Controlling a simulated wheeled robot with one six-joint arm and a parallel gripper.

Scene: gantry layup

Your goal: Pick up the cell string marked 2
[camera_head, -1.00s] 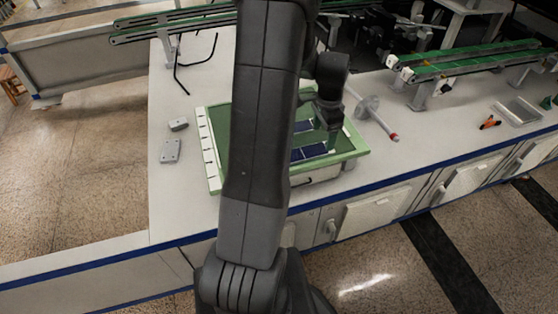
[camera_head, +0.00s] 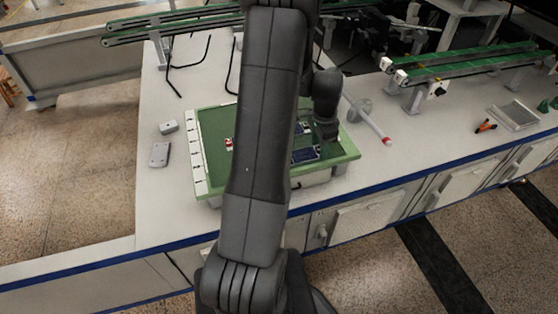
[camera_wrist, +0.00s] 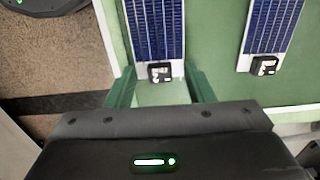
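A blue cell string (camera_wrist: 155,28) with white lines and a black tag (camera_wrist: 160,72) lies in front of my gripper in the wrist view. A second cell string (camera_wrist: 272,22) lies to its right, with a black tag (camera_wrist: 265,65). White marks show on both tags, but I cannot read them surely. My gripper (camera_wrist: 161,86) is open, its two green fingers either side of the tag end of the left string, with nothing gripped. In the head view, blue strings (camera_head: 304,155) show on the green tray (camera_head: 212,150), partly hidden by my arm.
A white strip (camera_head: 195,155) runs along the tray's left edge. A red and white item (camera_head: 229,144) lies on the tray. Grey blocks (camera_head: 160,154) sit on the bench to the left. A white rod with a red end (camera_head: 370,122) lies right of the tray. Conveyors (camera_head: 470,63) stand behind.

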